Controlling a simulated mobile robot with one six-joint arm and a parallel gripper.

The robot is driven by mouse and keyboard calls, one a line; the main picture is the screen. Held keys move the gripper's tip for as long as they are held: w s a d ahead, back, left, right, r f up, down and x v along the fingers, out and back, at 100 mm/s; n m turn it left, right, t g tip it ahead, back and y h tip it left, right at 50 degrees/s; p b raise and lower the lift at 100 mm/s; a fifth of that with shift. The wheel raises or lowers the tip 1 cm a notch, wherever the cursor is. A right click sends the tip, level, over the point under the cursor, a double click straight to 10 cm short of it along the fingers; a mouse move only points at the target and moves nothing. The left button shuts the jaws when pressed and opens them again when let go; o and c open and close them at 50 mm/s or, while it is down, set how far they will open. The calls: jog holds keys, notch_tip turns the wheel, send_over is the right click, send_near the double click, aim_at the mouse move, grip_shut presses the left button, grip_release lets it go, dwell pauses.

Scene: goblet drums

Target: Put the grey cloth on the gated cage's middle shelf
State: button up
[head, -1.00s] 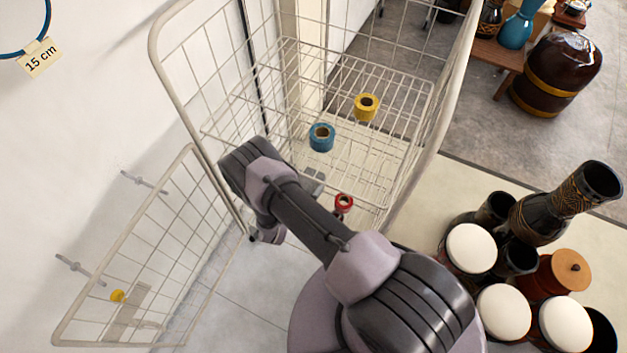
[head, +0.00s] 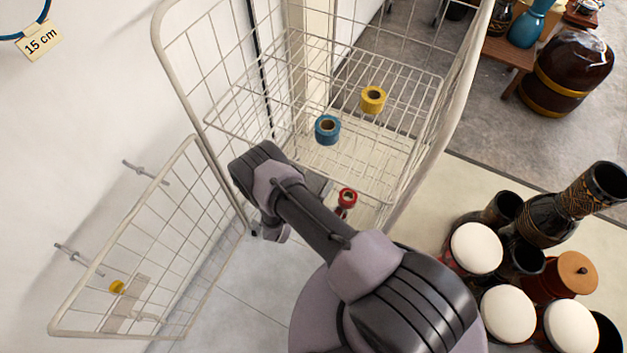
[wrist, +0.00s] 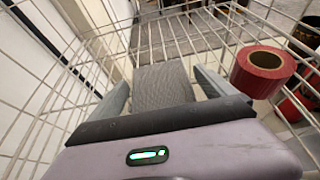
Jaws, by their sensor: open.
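The grey cloth (wrist: 163,86) lies flat between the fingers of my gripper (wrist: 162,78) in the wrist view. The fingers are apart, one on each side of it; I cannot tell whether they touch it. In the head view a grey patch of the cloth (head: 318,184) shows beside my arm, inside the gated cage (head: 203,118), below the wire shelf (head: 385,150) that bears the blue and yellow rolls. My arm hides the fingers there. I cannot tell which level the cloth lies on.
A red tape roll (wrist: 264,70) sits close right of my gripper; a blue roll (head: 327,130) and a yellow roll (head: 373,99) sit higher. Wire walls surround the gripper. The cage's gate (head: 150,245) stands open at left. Drums (head: 476,248) crowd the right.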

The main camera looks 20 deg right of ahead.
jog(key=shift+s+a+r, duration=0.1)
jog(key=shift+a+r, duration=0.05)
jog(key=shift+r, duration=0.2)
jog(key=p+v, duration=0.3)
jog(key=v, duration=0.8)
jog(key=shift+s+a, duration=0.1)
jog(key=shift+s, duration=0.05)
jog(key=shift+s+a, duration=0.1)
